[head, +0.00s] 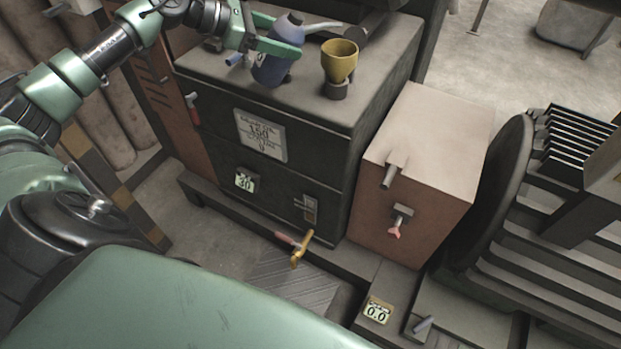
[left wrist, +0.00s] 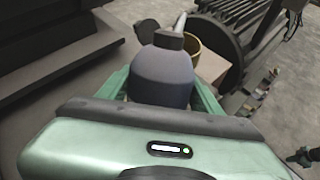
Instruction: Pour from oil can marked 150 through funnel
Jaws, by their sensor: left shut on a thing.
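No number is readable on the can. The yellow funnel (head: 340,60) stands upright on a dark neck on the cabinet top. The can partly hides it in the left wrist view (left wrist: 191,47). My right gripper may be the small dark-green shape (left wrist: 302,157) there.
The dark cabinet (head: 300,185) bears a printed plate (head: 261,135) and a display reading 30 (head: 245,181). A brass tap (head: 301,250) juts out low in front. A brown box (head: 422,170) and a large ribbed machine (head: 540,225) stand right. A low display (head: 377,311) reads 0.0.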

